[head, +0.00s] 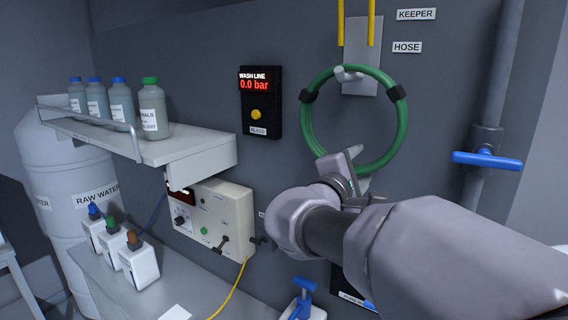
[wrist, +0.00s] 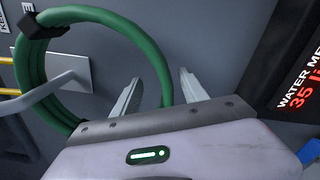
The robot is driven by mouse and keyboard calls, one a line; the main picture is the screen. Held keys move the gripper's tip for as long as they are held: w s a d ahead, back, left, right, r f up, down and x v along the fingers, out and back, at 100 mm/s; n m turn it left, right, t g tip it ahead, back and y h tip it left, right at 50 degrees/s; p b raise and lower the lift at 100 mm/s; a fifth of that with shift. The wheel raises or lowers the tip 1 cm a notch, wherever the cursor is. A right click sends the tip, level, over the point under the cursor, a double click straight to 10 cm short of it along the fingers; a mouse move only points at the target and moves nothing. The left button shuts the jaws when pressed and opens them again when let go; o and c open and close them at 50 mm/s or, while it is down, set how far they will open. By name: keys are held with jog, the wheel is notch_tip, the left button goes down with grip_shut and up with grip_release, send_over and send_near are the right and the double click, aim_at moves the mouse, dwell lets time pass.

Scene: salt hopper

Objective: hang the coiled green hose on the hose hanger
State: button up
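The coiled green hose (head: 308,122) is a ring with black bands, upright in front of the wall panel. Its top lies at the grey peg of the hose hanger (head: 362,54), and the peg shows inside the ring's upper edge. In the wrist view the coil (wrist: 147,48) meets the peg of the hanger (wrist: 62,76) at the left; whether its weight rests there I cannot tell. My gripper (head: 356,168) is at the coil's bottom. In the wrist view my gripper (wrist: 160,78) has its fingers apart, with the hose passing between them and gaps visible.
A HOSE label (head: 407,47) and yellow keeper bars (head: 371,24) are near the hanger. A pipe with a blue valve handle (head: 487,160) stands right. A wash line display (head: 261,102) is left of the coil. A shelf with bottles (head: 150,146) and a control box (head: 212,220) are further left.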

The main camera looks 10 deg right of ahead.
jog(key=v, duration=1.7)
jog(key=s+d+f+m+g+y+b, duration=0.2)
jog(key=s+f+g+b, duration=0.15)
jog(key=f, duration=0.55)
jog(key=s+d+f+m+g+y+b, duration=0.1)
jog(key=s+d+f+m+g+b, duration=0.2)
jog(key=f, duration=0.6)
jog(key=s+d+f+m+g+y+b, duration=0.1)
jog(key=s+d+f+m+y+b, duration=0.1)
jog(key=s+f+b, duration=0.45)
jog(key=s+a+f+m+y+b, duration=0.1)
jog(key=a+f+m+y+b, duration=0.2)
jog(key=a+f+m+y, duration=0.2)
jog(key=s+a+f+m+y+b, duration=0.2)
jog(key=a+f+m+y+b, duration=0.2)
jog(key=a+f, duration=0.3)
notch_tip(320, 180, down, 5)
jog(key=shift+a+r+m+y, duration=0.15)
jog(key=shift+a+m+y, duration=0.2)
jog(key=shift+m, duration=0.55)
jog(key=shift+s+d+t, duration=0.1)
jog(key=shift+t, duration=0.15)
